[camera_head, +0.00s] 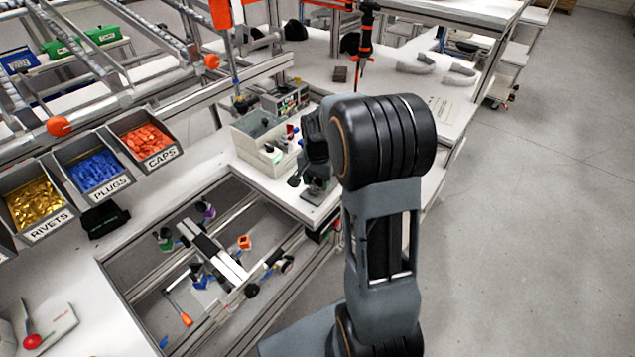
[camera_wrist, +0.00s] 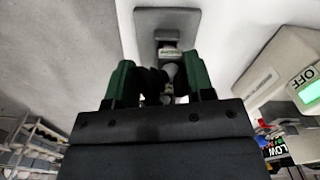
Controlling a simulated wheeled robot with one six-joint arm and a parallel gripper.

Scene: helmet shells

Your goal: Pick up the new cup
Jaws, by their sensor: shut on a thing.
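My gripper (camera_head: 315,172) is at the grey stand (camera_head: 318,193) on the bench, partly hidden behind my arm in the head view. In the wrist view, the two green fingers of my gripper (camera_wrist: 160,76) are closed on a small dark piece (camera_wrist: 153,84), which I take to be the new cup. Its shape is mostly hidden by the fingers and the gripper body. The grey stand with a small label (camera_wrist: 169,53) is just beyond the fingertips. I cannot tell whether the cup still touches the stand.
A pale open box (camera_head: 251,150) with small parts stands left of my gripper. A device with a green OFF display (camera_wrist: 306,84) is close on the right in the wrist view. Bins of rivets (camera_head: 36,203), plugs (camera_head: 95,173) and caps (camera_head: 147,143) line the left. Floor at right is clear.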

